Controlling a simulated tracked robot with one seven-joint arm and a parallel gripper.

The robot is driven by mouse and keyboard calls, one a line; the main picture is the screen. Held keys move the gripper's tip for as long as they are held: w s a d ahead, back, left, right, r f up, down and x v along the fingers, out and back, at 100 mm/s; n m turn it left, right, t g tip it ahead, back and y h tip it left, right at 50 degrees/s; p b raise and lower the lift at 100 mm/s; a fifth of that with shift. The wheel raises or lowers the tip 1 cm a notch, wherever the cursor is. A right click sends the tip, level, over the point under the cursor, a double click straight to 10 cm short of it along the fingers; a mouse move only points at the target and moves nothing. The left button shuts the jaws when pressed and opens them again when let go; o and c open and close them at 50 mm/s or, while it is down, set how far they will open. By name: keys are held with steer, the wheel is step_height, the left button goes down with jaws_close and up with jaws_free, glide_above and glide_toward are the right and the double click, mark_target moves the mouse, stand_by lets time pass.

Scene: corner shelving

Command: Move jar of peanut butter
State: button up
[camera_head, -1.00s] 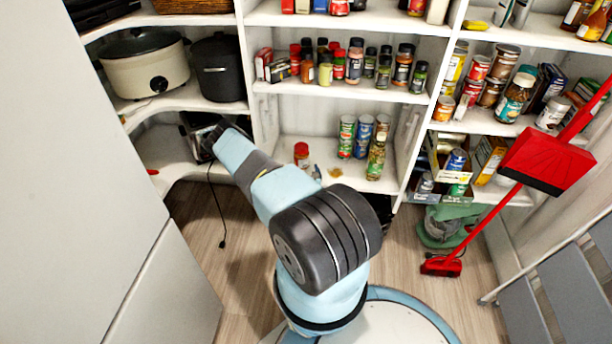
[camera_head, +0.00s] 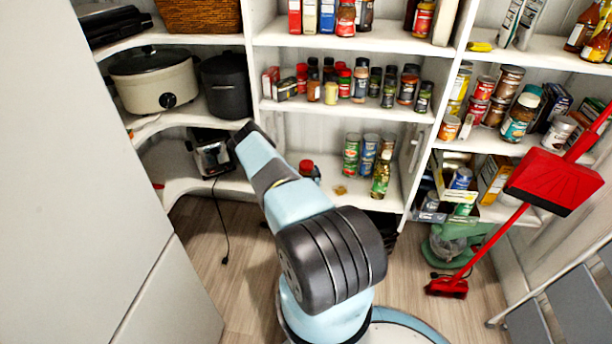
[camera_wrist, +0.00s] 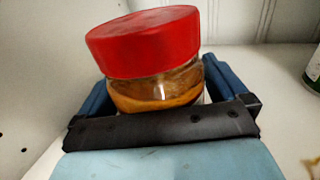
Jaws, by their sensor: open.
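The jar of peanut butter (camera_wrist: 150,90) has a red lid and clear sides with orange-brown contents. It stands close in front of my wrist in the wrist view, slightly tilted in the picture. My gripper (camera_wrist: 158,93) is open, with blue fingers on both sides of the jar. Whether a finger touches it, I cannot tell. In the head view, the jar's red lid (camera_head: 306,166) shows just beyond my arm on the lower middle shelf. My arm hides the jar's lower part, and my gripper cannot be made out there.
Green and blue cans (camera_head: 369,152) and a glass jar (camera_head: 381,175) stand to the right on the same shelf. A small yellowish item (camera_head: 340,190) lies between. A toaster (camera_head: 211,152) sits left on the corner shelf. The shelf above (camera_head: 340,107) holds several spice jars.

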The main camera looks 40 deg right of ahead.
steer(key=shift+c, duration=0.4)
steer(key=c, duration=1.4)
steer(key=shift+w+a, duration=0.5)
steer(key=shift+a, duration=0.55)
steer(key=shift+w+a, duration=0.45)
steer(key=shift+a, duration=0.65)
steer(key=shift+w+a, duration=0.5)
steer(key=shift+a, duration=0.55)
steer(key=o, duration=1.5)
steer(key=shift+s, duration=0.1)
steer(key=v, duration=1.3)
steer(key=shift+s+a+f, duration=0.15)
steer(key=shift+s, duration=0.05)
